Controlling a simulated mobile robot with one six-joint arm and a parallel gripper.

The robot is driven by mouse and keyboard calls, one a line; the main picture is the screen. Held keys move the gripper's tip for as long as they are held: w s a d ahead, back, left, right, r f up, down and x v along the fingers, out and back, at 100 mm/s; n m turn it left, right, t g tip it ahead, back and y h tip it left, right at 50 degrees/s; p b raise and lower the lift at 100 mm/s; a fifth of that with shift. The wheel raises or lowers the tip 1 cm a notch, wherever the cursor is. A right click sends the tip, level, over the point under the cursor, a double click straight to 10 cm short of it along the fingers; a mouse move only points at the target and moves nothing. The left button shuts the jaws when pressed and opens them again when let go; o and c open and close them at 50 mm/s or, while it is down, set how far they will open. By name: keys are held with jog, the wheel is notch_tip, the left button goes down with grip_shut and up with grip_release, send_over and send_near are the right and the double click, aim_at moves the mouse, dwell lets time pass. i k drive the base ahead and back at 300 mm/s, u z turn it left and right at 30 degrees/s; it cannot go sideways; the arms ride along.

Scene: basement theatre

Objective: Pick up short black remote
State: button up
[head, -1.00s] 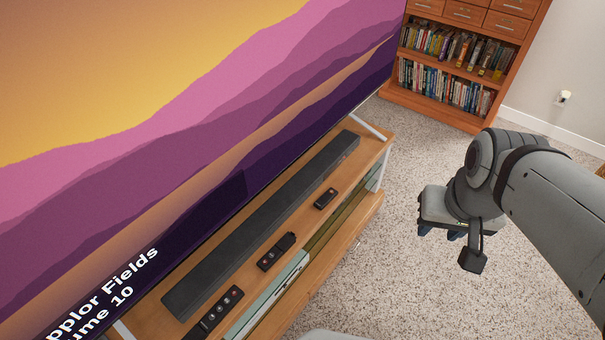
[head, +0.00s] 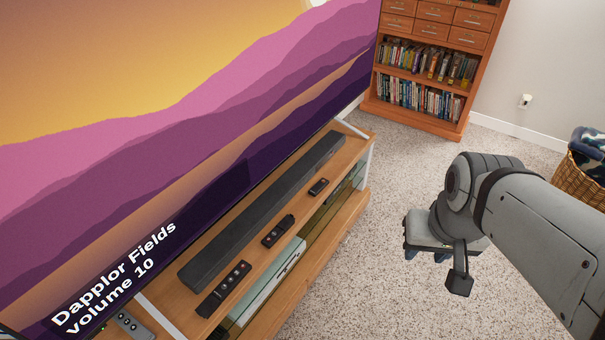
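A short black remote (head: 318,187) lies on the wooden TV stand (head: 352,150), in front of the soundbar's far end. It is the smallest of the black remotes there. A mid-length black remote (head: 278,230) and a longer black one (head: 223,289) lie nearer along the same shelf top. My gripper (head: 428,254) hangs over the carpet to the right of the stand, well apart from all the remotes. Its fingers are mostly hidden behind its own body, so their opening does not show.
A long dark soundbar (head: 262,212) lies behind the remotes, under a large TV (head: 190,110). A grey remote (head: 131,325) is at the lower left. A bookcase (head: 425,70) and a wicker basket (head: 583,185) stand farther back. Carpet (head: 350,270) between stand and arm is clear.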

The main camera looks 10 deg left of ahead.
aim_at(280, 232)
jog(key=u, duration=0.15)
jog(key=i, duration=0.9)
jog(key=z, duration=0.05)
